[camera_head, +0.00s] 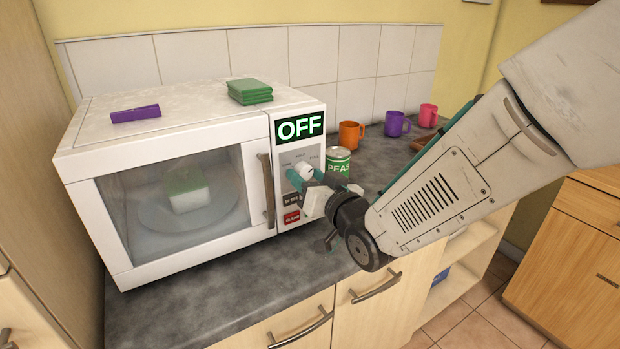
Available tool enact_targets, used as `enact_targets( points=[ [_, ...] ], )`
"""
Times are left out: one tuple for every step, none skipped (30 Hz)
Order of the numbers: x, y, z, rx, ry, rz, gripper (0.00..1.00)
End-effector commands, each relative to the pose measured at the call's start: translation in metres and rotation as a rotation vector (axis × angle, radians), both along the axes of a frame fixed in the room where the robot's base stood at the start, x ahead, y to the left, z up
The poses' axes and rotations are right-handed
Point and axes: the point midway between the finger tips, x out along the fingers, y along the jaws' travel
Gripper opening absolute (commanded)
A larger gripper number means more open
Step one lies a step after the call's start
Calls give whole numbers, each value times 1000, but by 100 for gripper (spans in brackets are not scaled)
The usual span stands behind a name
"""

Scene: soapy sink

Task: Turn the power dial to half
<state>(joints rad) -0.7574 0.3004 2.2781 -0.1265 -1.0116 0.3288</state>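A white microwave (180,135) stands on the counter with its door closed. Its display (300,125) reads "OFF" in white on a dark green ground. The power dial (303,171) is a white knob on the control panel below the display, with small labels above it that I cannot read surely. My gripper (305,190) is at the panel, with its teal fingers close to the dial. I cannot tell whether the fingers touch the dial or how far apart they are. Part of the dial and lower panel is hidden behind them.
Dark buttons and a red button (291,217) sit below the dial. A green can of peas (338,162) stands just right of the microwave. Orange (350,135), purple (396,124) and pink (428,116) mugs stand behind. A green-and-white block (187,190) is inside the microwave.

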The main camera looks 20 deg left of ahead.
Motion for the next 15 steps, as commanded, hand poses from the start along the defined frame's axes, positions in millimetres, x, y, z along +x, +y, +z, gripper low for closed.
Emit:
enact_targets(
  points=[
    [0, 0, 0, 0, 0, 0, 33],
    [0, 0, 0, 0, 0, 0, 25],
    [0, 0, 0, 0, 0, 0, 14],
    [0, 0, 0, 0, 0, 0, 10],
    [0, 0, 0, 0, 0, 0, 10],
    [0, 0, 0, 0, 0, 0, 10],
    [0, 0, 0, 0, 0, 0, 10],
    [0, 0, 0, -1, -1, 0, 10],
    [0, 0, 0, -2, -2, 0, 10],
    [0, 0, 0, -4, -5, 0, 10],
    [0, 0, 0, -6, -7, 0, 11],
    [0, 0, 0, -10, -12, 0, 11],
    [0, 0, 0, -16, -18, 0, 11],
    [0, 0, 0, -22, -24, 0, 11],
    [0, 0, 0, -30, -34, 0, 11]
  ],
)
